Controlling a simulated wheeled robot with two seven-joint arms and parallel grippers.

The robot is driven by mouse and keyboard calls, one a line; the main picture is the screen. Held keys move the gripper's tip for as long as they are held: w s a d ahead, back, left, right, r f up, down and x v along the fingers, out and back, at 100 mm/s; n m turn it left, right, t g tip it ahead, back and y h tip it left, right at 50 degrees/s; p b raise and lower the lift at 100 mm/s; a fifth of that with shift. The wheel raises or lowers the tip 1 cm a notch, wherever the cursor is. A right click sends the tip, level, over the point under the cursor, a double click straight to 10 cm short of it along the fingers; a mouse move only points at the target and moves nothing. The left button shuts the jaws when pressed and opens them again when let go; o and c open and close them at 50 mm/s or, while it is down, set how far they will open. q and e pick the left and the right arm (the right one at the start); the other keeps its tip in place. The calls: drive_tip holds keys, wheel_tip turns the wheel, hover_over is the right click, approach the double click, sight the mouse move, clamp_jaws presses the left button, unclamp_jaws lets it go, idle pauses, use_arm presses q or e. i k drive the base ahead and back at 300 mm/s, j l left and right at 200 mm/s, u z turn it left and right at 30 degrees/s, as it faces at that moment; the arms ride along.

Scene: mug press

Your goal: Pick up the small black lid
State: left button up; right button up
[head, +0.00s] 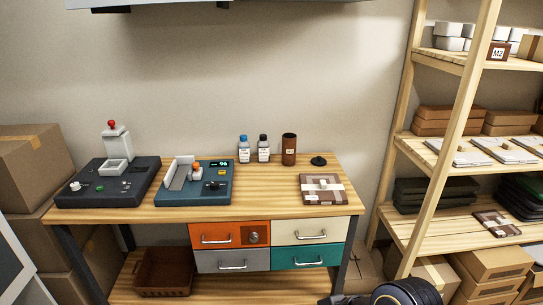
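The small black lid (319,161) lies on the wooden table top (260,200) near its back right. It is a dark disc with a raised knob. It stands apart, just right of an open-looking brown cylinder (289,150) and behind a brown flat package (323,189). A dark rounded part of my own body shows at the bottom edge, right of the middle. No gripper fingers can be made out in the head view.
A dark machine (108,182) and a teal machine (193,183) fill the table's left half. Two small bottles, one blue-capped (244,149) and one black-capped (263,148), stand left of the cylinder. Wooden shelves (470,215) with boxes stand at right. Drawers (230,235) hang under the table.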

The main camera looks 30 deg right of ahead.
sight(318, 161)
drive_tip(key=i+l+u, duration=0.2)
drive_tip(key=l+u, duration=0.25)
drive_tip(key=l, duration=0.55)
drive_tip(key=l+u, duration=0.45)
drive_tip(key=l, duration=2.1)
drive_tip(key=i+u, duration=0.05)
